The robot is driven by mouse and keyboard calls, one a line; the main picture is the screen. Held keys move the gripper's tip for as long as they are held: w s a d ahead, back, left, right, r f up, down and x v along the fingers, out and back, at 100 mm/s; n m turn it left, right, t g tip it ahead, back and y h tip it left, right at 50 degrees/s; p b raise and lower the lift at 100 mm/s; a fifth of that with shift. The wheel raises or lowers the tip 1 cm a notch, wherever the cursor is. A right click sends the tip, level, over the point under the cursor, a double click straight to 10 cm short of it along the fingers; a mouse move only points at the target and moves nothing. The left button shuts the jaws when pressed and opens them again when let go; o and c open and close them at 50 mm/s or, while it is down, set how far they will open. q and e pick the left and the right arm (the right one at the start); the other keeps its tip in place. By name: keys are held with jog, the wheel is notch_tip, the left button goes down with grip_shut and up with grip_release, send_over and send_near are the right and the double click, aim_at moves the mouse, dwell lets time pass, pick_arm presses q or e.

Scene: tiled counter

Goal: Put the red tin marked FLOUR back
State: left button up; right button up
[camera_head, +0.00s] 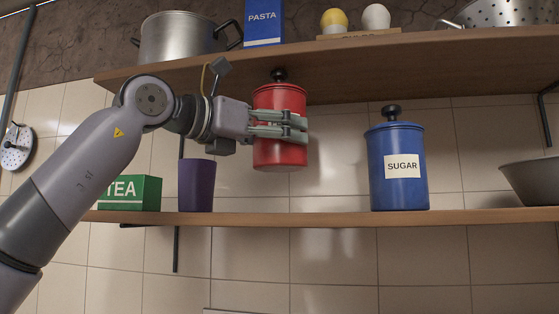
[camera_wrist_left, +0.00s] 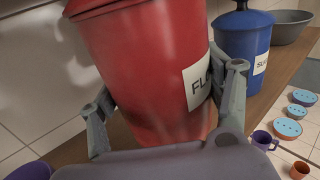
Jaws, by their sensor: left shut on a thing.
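The red tin (camera_head: 279,153) has a black knob on its lid and hangs upright in the air above the lower shelf (camera_head: 300,218). My left gripper (camera_head: 303,127) comes from the left and is shut around the tin's body. In the left wrist view the red tin (camera_wrist_left: 150,65) fills the middle, with a white label reading "FL" partly hidden by a finger of the left gripper (camera_wrist_left: 165,110). The tin's base is clear of the shelf in the head view. My right gripper does not show.
On the lower shelf, a purple cup (camera_head: 197,185) and a green TEA box (camera_head: 130,193) stand left of the tin. A blue SUGAR tin (camera_head: 397,150) and a grey bowl (camera_head: 530,182) stand right. The upper shelf (camera_head: 350,55) overhangs closely. Shelf between cup and SUGAR tin is bare.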

aim_at(277, 169)
pick_arm(q)
jog(key=shift+w+d+r+p, duration=0.1)
jog(key=shift+w+r+p, duration=0.15)
jog(key=shift+w, duration=0.25)
jog(key=shift+w+r+p, duration=0.15)
jog(key=shift+w+p, duration=0.05)
jog(key=shift+w, duration=0.25)
notch_tip(277, 169, down, 3)
jog(key=shift+w+r+b, duration=0.1)
jog(key=shift+w+b, duration=0.05)
jog(key=shift+b, duration=0.2)
jog(key=shift+f, duration=1.75)
jog(key=shift+f+p, duration=0.3)
jog(key=shift+p, duration=0.25)
jog(key=shift+w+f, duration=0.2)
jog(key=shift+f, duration=0.15)
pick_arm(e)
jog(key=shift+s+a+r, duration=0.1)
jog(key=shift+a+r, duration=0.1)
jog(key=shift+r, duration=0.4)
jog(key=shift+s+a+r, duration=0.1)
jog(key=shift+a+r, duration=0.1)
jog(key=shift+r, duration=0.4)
